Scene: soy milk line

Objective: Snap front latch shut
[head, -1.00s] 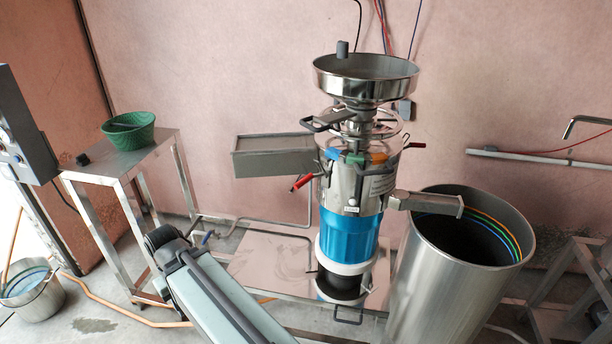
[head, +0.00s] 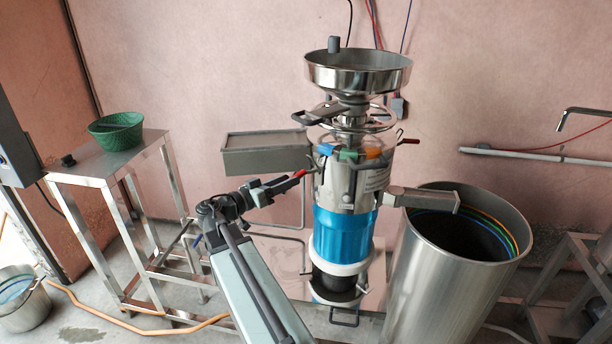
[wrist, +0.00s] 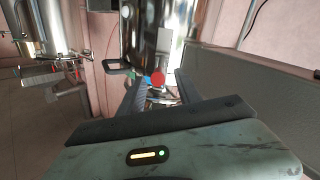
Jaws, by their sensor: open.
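The steel grinder body (head: 338,190) stands upright above a blue section. A red-tipped latch lever (head: 299,173) sticks out from its left side; I cannot tell for certain whether it is the front latch. A wire latch (head: 354,178) shows on the side facing me. My gripper (head: 294,180) is open and close to the red tip, reaching in from the left. In the wrist view, a round red end (wrist: 158,78) shows between the two dark fingers (wrist: 155,94), beyond them, with a blue piece beside it. Contact is unclear.
A grey box-shaped chute (head: 268,154) juts left just above my gripper. A large steel drum (head: 445,280) stands right under the outlet spout (head: 425,199). A steel table (head: 90,170) with a green basket (head: 117,131) is at left.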

